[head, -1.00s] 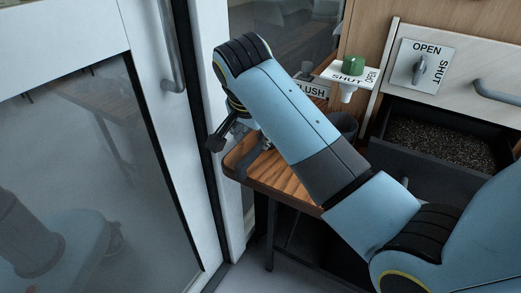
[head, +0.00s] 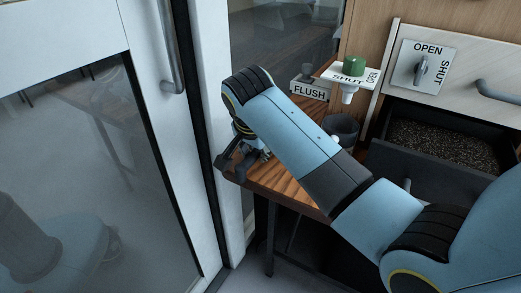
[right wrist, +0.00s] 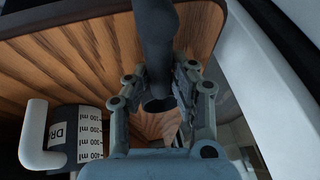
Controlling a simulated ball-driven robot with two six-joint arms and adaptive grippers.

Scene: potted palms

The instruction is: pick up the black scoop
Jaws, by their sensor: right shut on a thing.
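The black scoop (right wrist: 155,40) shows in the right wrist view as a dark, rounded length running from the top edge down between the fingers. My right gripper (right wrist: 162,82) is shut on it. In the head view my right gripper (head: 240,168) is at the left end of the wooden table, with its forearm crossing above the table. There I cannot clearly tell the scoop from the dark fingers. The scoop's far end is cut off in the wrist view. My left gripper is not in view.
A wooden table (right wrist: 75,45) with a raised rim lies below. On it stands a dark measuring cup (head: 342,127) with a white handle (right wrist: 36,140). A FLUSH sign (head: 309,91) and a green-topped valve (head: 353,66) stand behind. An open drawer (head: 440,143) of dark granules is right; a glass door (head: 90,170) is left.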

